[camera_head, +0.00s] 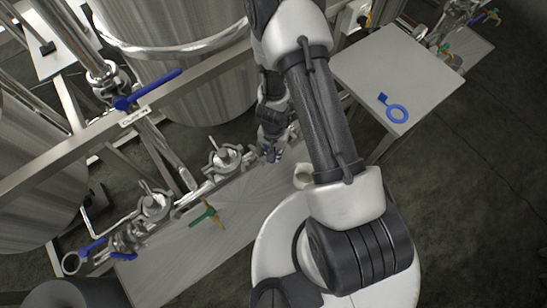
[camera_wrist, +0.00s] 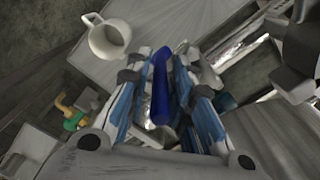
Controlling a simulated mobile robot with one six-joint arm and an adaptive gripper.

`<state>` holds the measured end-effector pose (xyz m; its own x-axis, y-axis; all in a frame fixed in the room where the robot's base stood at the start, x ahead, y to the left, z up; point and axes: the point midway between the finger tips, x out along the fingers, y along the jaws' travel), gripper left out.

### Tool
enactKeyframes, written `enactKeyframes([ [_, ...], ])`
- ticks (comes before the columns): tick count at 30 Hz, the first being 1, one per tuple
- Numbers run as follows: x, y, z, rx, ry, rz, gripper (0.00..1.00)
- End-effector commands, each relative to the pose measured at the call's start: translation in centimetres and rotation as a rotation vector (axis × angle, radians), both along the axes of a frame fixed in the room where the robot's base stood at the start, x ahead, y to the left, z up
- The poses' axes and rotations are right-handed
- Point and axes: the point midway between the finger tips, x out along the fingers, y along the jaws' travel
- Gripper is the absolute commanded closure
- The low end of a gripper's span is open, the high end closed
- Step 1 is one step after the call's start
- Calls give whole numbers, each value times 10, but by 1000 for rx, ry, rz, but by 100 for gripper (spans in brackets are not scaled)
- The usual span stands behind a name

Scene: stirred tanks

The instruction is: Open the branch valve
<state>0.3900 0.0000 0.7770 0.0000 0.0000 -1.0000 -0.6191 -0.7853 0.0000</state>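My gripper (camera_head: 270,154) is low beside the pipework in the head view, with its fingers pointing down. In the wrist view, a blue lever handle (camera_wrist: 160,90) lies lengthwise between the two blue-padded fingers of my gripper (camera_wrist: 163,62). Narrow gaps seem to show on both sides of the handle, so the fingers look open around it. In the head view this handle is mostly hidden by my gripper. Other blue handles show there: a labelled one (camera_head: 150,89) at upper left and one (camera_head: 92,248) at lower left. I cannot tell which valve is the branch valve.
Steel tanks (camera_head: 180,70) and clamped pipe fittings (camera_head: 222,160) stand close to my gripper. A green handle (camera_head: 204,213) is at lower left. A white mug (camera_wrist: 110,38) is near the fingers. A blue ring-ended piece (camera_head: 394,109) lies on a grey platform (camera_head: 430,70) at right.

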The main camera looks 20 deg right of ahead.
Motion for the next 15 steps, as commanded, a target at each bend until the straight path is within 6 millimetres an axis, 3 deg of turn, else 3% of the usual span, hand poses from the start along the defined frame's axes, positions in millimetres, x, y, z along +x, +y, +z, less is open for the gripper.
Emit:
enactKeyframes([
  [1, 0, 0, -12, 0, 0, 0, 79],
  [4, 0, 0, -21, 0, 0, 0, 79],
  [15, 0, 0, -23, 0, 0, 0, 79],
])
